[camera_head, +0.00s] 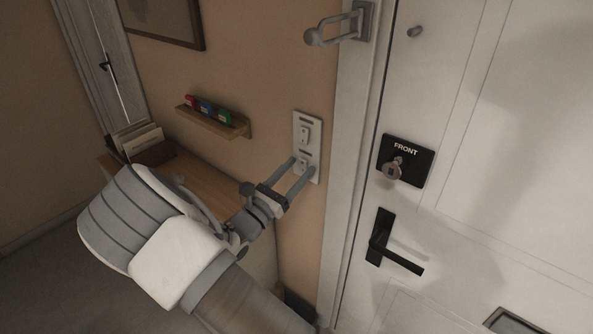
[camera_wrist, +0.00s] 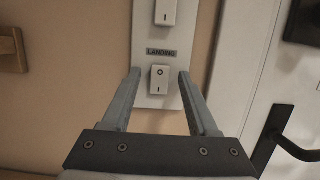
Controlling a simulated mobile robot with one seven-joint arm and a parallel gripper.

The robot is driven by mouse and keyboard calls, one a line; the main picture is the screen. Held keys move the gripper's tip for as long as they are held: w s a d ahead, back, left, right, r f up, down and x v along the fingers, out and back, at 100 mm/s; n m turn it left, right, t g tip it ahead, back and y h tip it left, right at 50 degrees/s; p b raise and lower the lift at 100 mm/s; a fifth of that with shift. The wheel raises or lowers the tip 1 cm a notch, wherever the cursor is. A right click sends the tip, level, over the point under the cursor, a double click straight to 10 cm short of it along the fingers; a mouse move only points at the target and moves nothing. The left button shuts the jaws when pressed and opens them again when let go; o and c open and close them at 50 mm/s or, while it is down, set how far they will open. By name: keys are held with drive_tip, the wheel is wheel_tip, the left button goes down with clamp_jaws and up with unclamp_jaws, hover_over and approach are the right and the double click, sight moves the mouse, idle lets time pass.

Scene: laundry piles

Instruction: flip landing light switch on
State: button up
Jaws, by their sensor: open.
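The landing light switch (camera_wrist: 159,81) is a white rocker on a pale wall plate (camera_wrist: 148,101), below a "LANDING" label (camera_wrist: 161,52) in the wrist view. It carries an O at its top and an I at its bottom. A second rocker (camera_wrist: 166,12) sits above it on the same plate. My gripper (camera_wrist: 159,80) is open, with one finger on each side of the landing rocker. I cannot tell whether the fingers touch the plate. In the head view the plate (camera_head: 297,127) is beside the door frame, and my gripper (camera_head: 303,173) partly covers the lower rocker.
A white door with a "FRONT" lock plate (camera_head: 413,176) and black handle (camera_head: 383,239) is to the right. A metal latch arm (camera_head: 335,27) is above. A small shelf (camera_head: 205,121) with coloured items and a wooden table (camera_head: 190,179) are to the left.

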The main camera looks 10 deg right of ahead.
drive_tip(key=b+v, duration=0.2)
drive_tip(key=v, duration=1.5)
drive_tip(key=shift+s, duration=0.15)
drive_tip(key=s+d+r+m+g+y, duration=0.2)
drive_tip(key=s+d+m+g, duration=0.2)
drive_tip(key=d+m+g, duration=0.4)
drive_tip(key=s+d+r+m+g+y, duration=0.25)
drive_tip(key=d+m+g, duration=0.35)
drive_tip(key=d, duration=0.4)
drive_tip(key=s+d+r+m+t+y, duration=0.1)
drive_tip(key=s+r+m+t+y, duration=0.3)
drive_tip(key=s+r+m+y, duration=0.6)
drive_tip(key=shift+s+m+t, duration=0.4)
drive_tip(key=shift+s+m, duration=0.35)
drive_tip(key=shift+m, duration=0.75)
